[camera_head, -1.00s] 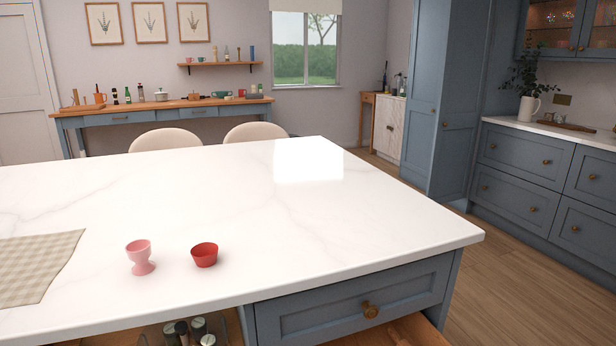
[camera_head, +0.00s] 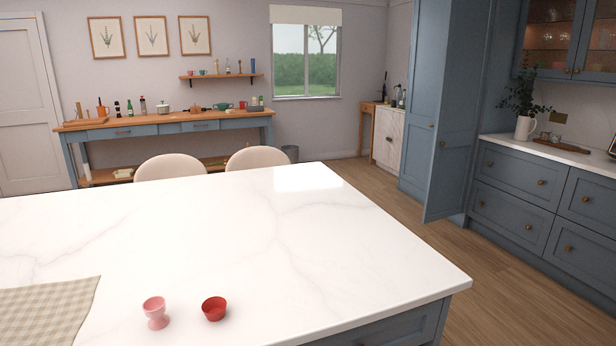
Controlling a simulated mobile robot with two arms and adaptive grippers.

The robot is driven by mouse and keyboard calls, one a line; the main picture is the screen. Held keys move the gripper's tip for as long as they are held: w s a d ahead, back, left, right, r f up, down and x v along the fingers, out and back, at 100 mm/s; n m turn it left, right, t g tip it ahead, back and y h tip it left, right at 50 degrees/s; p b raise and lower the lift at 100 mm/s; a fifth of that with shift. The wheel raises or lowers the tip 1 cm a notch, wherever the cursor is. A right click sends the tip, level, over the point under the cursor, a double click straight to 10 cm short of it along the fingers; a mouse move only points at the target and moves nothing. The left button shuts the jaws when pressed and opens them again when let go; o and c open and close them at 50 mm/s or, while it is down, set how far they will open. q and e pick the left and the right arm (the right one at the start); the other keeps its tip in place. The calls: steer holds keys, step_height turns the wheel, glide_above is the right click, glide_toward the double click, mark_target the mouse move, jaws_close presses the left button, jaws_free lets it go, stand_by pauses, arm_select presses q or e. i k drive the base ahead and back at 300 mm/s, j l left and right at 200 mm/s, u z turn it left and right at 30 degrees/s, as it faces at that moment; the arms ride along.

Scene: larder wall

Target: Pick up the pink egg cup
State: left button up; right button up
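The pink egg cup (camera_head: 156,312) stands upright on the white marble island top (camera_head: 230,235), near the bottom edge of the head view. A small red bowl (camera_head: 214,308) sits just to its right, apart from it. Neither of my grippers shows in the head view, so nothing is seen touching the egg cup.
A checked cloth (camera_head: 45,310) lies on the island left of the egg cup. Two beige chairs (camera_head: 170,167) stand behind the island. A blue sideboard (camera_head: 165,128) lines the back wall. Blue drawers (camera_head: 520,185) stand at the right, with open wooden floor (camera_head: 440,250) between.

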mark_target(154, 308)
steer(key=z, duration=1.1)
steer(key=u, duration=2.05)
steer(key=j+u, duration=0.3)
steer(key=k+l, duration=0.05)
steer(key=l, duration=0.05)
